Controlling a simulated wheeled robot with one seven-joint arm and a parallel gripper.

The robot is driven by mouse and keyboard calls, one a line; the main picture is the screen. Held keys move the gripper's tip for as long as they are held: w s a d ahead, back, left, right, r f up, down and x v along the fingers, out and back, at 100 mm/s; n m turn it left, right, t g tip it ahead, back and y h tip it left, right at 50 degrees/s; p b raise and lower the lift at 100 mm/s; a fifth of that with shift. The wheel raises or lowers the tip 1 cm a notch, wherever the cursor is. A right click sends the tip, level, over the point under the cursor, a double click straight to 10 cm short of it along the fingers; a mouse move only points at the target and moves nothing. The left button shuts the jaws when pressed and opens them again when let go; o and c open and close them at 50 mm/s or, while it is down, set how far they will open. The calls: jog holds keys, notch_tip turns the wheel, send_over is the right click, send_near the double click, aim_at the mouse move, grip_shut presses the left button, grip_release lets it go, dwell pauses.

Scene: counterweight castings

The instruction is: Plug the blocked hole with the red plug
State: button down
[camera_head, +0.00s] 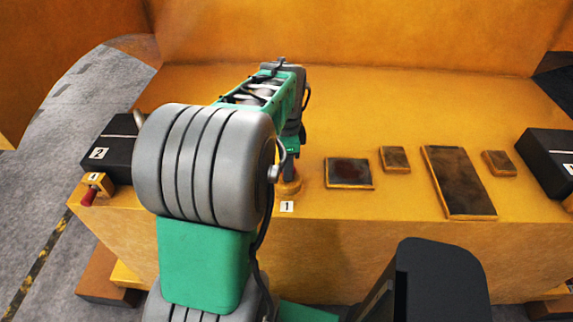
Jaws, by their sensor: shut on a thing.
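My gripper (291,163) points down at the front part of the orange casting (400,90), just above a round raised ring (289,187) by a label "1". It is shut on a small dark reddish thing, likely the red plug, mostly hidden by the fingers. I cannot tell whether its lower end is inside the ring's hole or only above it. Another red piece (88,197) sticks out of a small yellow block (98,184) at the casting's front left corner.
A black box (112,148) marked "2" stands at the left, partly behind my arm. Several dark-topped plates, including a long one (459,181), lie right of the ring. Another black box (550,160) stands at the right edge. Grey floor (85,120) shows at the left.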

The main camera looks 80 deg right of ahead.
jog(key=shift+f, duration=0.1)
dwell(0.5)
jog(key=shift+f+b, duration=0.55)
jog(key=shift+f, duration=0.35)
jog(key=shift+r, duration=0.1)
jog(key=shift+r+p, duration=0.8)
jog(key=shift+r, duration=0.15)
